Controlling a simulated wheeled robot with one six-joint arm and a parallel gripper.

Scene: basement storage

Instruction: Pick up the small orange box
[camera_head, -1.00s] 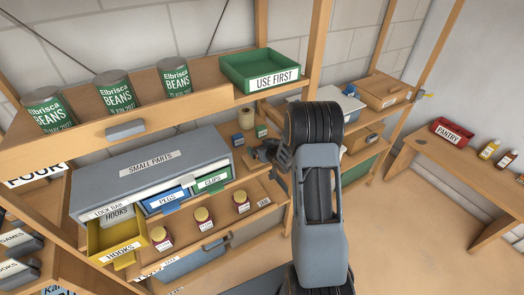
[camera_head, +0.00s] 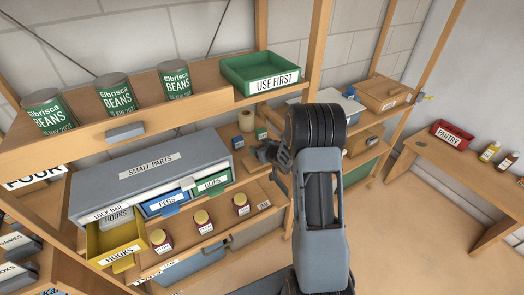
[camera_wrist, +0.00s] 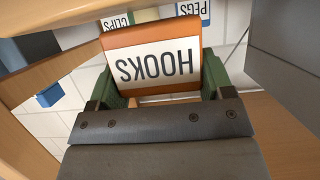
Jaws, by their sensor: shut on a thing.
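The small orange box (camera_wrist: 155,62) fills the middle of the wrist view. Its white label reads HOOKS upside down. My gripper (camera_wrist: 158,86) is shut on it, with a green fingertip at each side of the box. In the head view my gripper (camera_head: 268,153) is by the right end of the small parts cabinet, partly behind my arm. I cannot make out the orange box there.
The grey small parts cabinet (camera_head: 150,166) has an open yellow hooks drawer (camera_head: 112,239). Jars (camera_head: 202,222) stand on the shelf in front. A green use-first tray (camera_head: 264,73) and bean cans (camera_head: 115,95) are above. A wooden post (camera_head: 319,40) stands close right.

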